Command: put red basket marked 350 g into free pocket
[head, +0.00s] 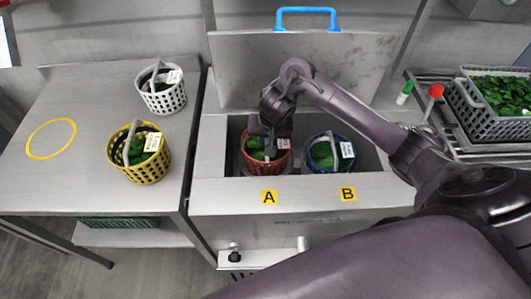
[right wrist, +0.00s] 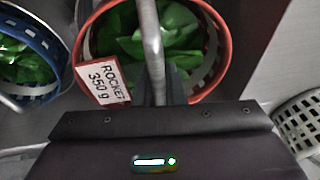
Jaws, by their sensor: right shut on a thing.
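The red basket (head: 254,163), filled with green leaves, is inside the steel basin above the mark A. In the right wrist view the red basket (right wrist: 222,75) carries a white label reading ROCKET 350 g. My right gripper (head: 268,142) is over it, shut on its grey upright handle; the fingers also show in the right wrist view (right wrist: 160,85). I cannot tell whether the basket's base touches the basin floor. A blue basket (head: 322,163) with greens stands beside it in the pocket above B, and shows in the right wrist view (right wrist: 48,90). My left gripper is out of view.
A white basket (head: 163,98) and a yellow basket (head: 148,170) stand on the left table, beside an empty yellow ring (head: 50,138). The basin's lid (head: 235,75) with a blue handle is raised behind. A grey crate of greens (head: 480,128) stands right.

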